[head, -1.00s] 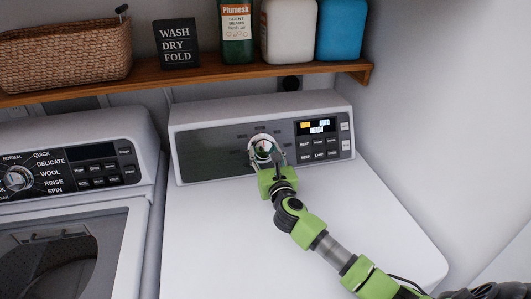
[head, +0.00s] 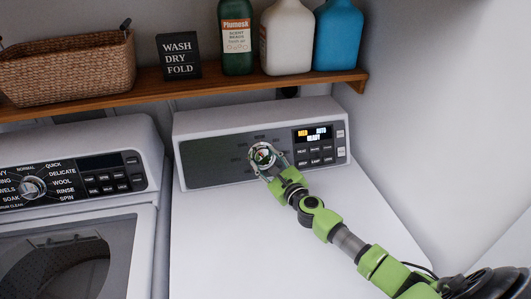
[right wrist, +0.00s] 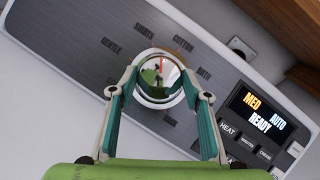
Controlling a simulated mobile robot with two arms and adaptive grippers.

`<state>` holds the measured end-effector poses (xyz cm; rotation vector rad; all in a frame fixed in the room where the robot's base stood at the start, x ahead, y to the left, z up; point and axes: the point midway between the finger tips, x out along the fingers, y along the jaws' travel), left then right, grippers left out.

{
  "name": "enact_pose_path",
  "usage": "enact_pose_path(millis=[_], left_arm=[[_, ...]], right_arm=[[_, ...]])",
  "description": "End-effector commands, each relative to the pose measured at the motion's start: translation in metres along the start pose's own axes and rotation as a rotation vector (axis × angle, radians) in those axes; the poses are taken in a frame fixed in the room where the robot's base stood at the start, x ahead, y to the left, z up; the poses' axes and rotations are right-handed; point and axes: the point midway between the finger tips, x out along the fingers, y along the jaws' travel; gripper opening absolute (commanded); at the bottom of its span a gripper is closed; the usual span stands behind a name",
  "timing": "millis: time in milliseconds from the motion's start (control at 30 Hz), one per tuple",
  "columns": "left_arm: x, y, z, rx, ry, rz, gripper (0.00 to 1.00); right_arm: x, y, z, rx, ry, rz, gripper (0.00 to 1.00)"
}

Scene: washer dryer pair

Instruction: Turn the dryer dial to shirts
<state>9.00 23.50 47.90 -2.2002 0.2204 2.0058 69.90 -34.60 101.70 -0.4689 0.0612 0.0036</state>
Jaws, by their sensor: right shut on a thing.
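The dryer dial (head: 262,155) is a shiny round knob on the dark control panel (head: 210,163) of the right-hand machine. My right gripper (head: 267,160) is shut on it, one finger on each side, coming from the lower right. In the right wrist view the dial (right wrist: 158,72) sits between the fingers of the gripper (right wrist: 158,88). Its red mark points up, between the label SHIRTS (right wrist: 143,33) on the left and COTTON (right wrist: 183,47) on the right. GENTLE (right wrist: 111,47) and BATH (right wrist: 204,76) also read. The display (right wrist: 262,112) shows MED, AUTO, READY. My left gripper is out of view.
The washer (head: 140,215) with its own dial (head: 32,187) stands on the left. Above is a wooden shelf (head: 190,86) with a basket (head: 68,70), a sign (head: 179,56) and several bottles. A wall is on the right. The dryer top (head: 260,240) is clear apart from my arm over it.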

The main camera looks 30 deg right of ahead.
Motion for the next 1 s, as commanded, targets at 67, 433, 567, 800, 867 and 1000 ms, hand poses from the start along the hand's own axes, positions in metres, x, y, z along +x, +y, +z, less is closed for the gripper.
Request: enact_pose_path(millis=[67,433,567,800,867,1000], left_arm=[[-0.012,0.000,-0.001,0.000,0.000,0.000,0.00],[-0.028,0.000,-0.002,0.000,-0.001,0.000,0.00],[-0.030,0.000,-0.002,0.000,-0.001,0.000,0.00],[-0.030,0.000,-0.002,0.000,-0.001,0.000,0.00],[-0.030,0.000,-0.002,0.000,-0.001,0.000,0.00],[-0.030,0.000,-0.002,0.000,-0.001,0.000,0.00]], right_arm=[[0.000,-0.003,0.003,-0.049,0.002,0.027,0.23],[0.000,-0.002,0.001,-0.196,0.001,0.104,0.23],[0.000,-0.001,0.000,-0.213,0.000,0.115,0.23],[0.000,-0.001,-0.001,-0.221,0.000,0.118,0.23],[0.000,-0.001,-0.001,-0.221,0.000,0.118,0.23],[0.000,-0.001,0.000,-0.220,0.000,0.118,0.47]])
